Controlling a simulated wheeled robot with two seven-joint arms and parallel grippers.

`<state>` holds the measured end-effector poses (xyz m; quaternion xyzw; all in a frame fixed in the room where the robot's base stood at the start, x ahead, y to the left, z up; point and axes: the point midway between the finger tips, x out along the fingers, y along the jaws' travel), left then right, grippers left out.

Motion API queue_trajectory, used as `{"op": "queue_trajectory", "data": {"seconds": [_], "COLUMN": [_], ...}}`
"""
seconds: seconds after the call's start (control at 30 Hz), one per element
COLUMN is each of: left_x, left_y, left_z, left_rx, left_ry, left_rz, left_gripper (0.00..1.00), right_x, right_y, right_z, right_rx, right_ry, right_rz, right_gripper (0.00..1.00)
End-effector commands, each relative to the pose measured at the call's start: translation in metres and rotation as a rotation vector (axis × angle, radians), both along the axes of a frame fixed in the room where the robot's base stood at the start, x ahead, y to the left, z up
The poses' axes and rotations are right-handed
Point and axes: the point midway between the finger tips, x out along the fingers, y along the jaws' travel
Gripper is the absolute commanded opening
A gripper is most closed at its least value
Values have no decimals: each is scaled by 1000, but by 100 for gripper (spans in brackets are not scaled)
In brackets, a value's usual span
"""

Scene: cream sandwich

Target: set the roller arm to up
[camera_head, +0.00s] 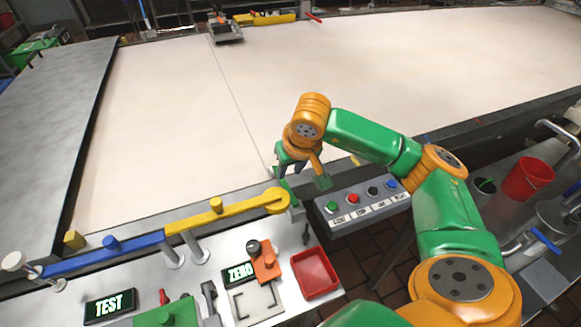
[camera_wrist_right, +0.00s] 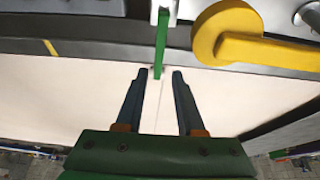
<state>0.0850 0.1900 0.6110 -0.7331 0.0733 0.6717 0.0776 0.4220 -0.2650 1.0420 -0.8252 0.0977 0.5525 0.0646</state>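A slim green lever (camera_wrist_right: 161,42) hangs from a pale mount (camera_wrist_right: 165,8) in the right wrist view; I take it to be the roller arm, but cannot be sure. In the head view the same lever (camera_head: 286,186) shows small, by the round end of the yellow bar. My right gripper (camera_head: 302,177) is open above the belt's near edge. In the wrist view the right gripper's fingertips (camera_wrist_right: 159,73) stand on either side of the lever's lower end, with visible gaps. Whether they touch it in depth I cannot tell. My left gripper is out of view.
A yellow bar (camera_head: 220,211) and blue bar (camera_head: 105,256) run along the near edge of the wide pale belt (camera_head: 170,120). A button box (camera_head: 362,203), red tray (camera_head: 315,273) and TEST display (camera_head: 108,306) sit near. A red bucket (camera_head: 528,179) stands right.

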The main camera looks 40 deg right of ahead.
Motion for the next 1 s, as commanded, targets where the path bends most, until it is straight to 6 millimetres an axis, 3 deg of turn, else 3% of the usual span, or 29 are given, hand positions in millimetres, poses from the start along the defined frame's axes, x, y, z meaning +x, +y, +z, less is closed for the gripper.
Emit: {"op": "queue_trajectory", "data": {"seconds": [0.03, 0.1, 0.13, 1.0], "left_x": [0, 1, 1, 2], "left_y": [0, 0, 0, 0], "left_z": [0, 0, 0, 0], "left_rx": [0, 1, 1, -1], "left_ry": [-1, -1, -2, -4], "left_rz": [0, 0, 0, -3], "left_gripper": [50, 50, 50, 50], "right_x": [0, 0, 0, 0], "right_y": [0, 0, 0, 0], "right_z": [0, 0, 0, 1], "right_rx": [0, 0, 0, 0], "right_ry": [0, 0, 0, 0], "right_rz": [0, -1, -1, -1], "right_gripper": [20, 1, 0, 0]}}
